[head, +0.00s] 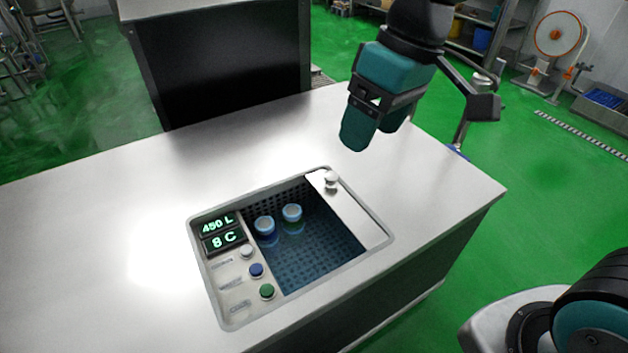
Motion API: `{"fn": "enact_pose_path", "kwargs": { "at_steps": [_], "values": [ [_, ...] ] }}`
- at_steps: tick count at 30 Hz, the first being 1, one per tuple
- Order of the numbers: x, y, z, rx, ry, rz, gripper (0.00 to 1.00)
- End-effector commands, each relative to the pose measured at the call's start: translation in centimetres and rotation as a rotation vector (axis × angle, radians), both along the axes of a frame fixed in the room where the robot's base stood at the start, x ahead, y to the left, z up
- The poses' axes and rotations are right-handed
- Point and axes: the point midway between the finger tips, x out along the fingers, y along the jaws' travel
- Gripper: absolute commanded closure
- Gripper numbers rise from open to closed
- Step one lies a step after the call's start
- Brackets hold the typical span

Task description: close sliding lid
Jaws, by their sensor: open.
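The sliding lid (348,215) is a pale panel with a round knob (331,180) near its far end. It lies at the right side of the rectangular opening in the counter unit. My gripper (366,138) is teal, points downward and is open. It appears in the picture above and to the right of the knob, apart from it. Nothing shows between its fingers.
A control panel with displays (223,232) and several buttons borders the opening on the left. The metal counter (110,215) around the unit is bare. A dark-fronted cabinet (225,65) stands behind. Green floor (560,165) lies free at right.

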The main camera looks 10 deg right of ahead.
Motion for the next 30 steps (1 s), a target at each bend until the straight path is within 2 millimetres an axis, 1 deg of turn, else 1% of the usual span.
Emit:
{"fn": "enact_pose_path", "kwargs": {
  "at_steps": [1, 2, 3, 5, 6, 9, 12, 15, 18, 23, 26, 30],
  "values": [
    [4.0, -0.2, -2.4, -0.035, 0.003, -0.008, 0.29],
    [6.2, -0.3, -3.1, -0.055, 0.001, -0.014, 0.29],
    [9.2, -0.6, -4.2, -0.083, 0.002, -0.019, 0.29],
    [13.3, -1.1, -6.0, -0.122, 0.005, -0.031, 0.29],
    [15.9, -1.4, -7.4, -0.145, 0.007, -0.038, 0.29],
    [21.2, -2.2, -10.7, -0.192, 0.017, -0.059, 0.29],
    [24.9, -3.0, -13.6, -0.225, 0.026, -0.077, 0.29],
    [27.2, -3.5, -15.7, -0.245, 0.034, -0.09, 0.29],
    [28.3, -3.8, -16.8, -0.254, 0.039, -0.096, 0.29],
    [28.7, -3.9, -18.3, -0.259, 0.042, -0.098, 0.29],
    [28.6, -3.8, -20.0, -0.259, 0.044, -0.098, 0.29],
    [28.6, -3.8, -23.2, -0.259, 0.045, -0.096, 0.29]
  ]
}}
